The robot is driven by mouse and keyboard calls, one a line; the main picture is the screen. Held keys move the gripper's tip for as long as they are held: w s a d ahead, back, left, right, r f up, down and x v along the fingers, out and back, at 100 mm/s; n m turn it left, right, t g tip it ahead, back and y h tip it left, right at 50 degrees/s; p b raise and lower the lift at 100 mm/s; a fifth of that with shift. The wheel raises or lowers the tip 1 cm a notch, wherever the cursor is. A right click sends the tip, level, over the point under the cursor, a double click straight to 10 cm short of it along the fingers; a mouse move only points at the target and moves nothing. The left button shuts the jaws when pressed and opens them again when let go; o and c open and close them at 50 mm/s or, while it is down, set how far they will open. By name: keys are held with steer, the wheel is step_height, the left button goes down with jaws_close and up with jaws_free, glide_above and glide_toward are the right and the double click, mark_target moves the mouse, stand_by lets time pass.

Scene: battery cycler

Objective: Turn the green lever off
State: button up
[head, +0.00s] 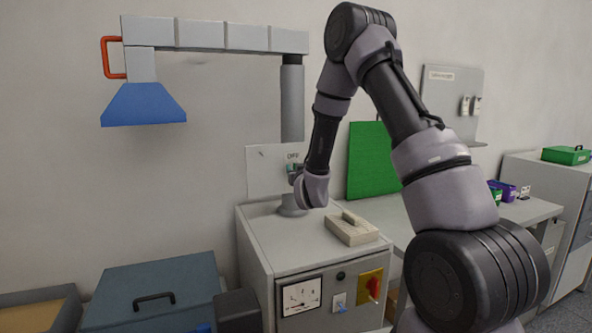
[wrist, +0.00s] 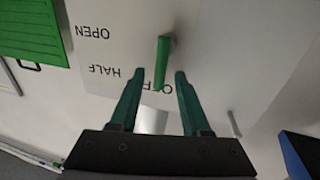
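The green lever (wrist: 161,66) shows in the wrist view, fixed to a pale panel (wrist: 215,40) marked OPEN, HALF and a third label that it partly covers. The head view shows that label as OFF on the panel (head: 262,170). The lever's free end lies over the OFF label. My gripper (wrist: 160,76) is open, with one green finger on each side of the lever's free end and gaps visible on both sides. In the head view my gripper (head: 293,174) is at the panel, just below the OFF label; the lever cannot be made out clearly there.
A grey cabinet (head: 257,241) with a gauge (head: 300,296) and a red switch (head: 374,287) stands below the panel. A beige block (head: 352,228) lies on top. A blue hood (head: 143,105) hangs at left. A green board (head: 371,160) stands to the right.

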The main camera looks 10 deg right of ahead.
steer(key=s, duration=1.1)
steer(key=shift+w, duration=0.1)
steer(key=s+d+r+m+g, duration=0.2)
steer(key=s+d+r+g, duration=0.1)
steer(key=r, duration=0.3)
steer(key=s+d+r+m+g, duration=0.2)
steer(key=r, duration=0.4)
steer(key=s+r+g+y, duration=0.1)
steer(key=s+r+g, duration=0.1)
steer(key=s, duration=1)
steer(key=s+d+r+g+y, duration=0.1)
steer(key=s+r+g, duration=0.2)
steer(key=s, duration=0.9)
steer(key=shift+s+d+g, duration=0.2)
steer(key=shift+s+g, duration=0.05)
steer(key=shift+g, duration=0.25)
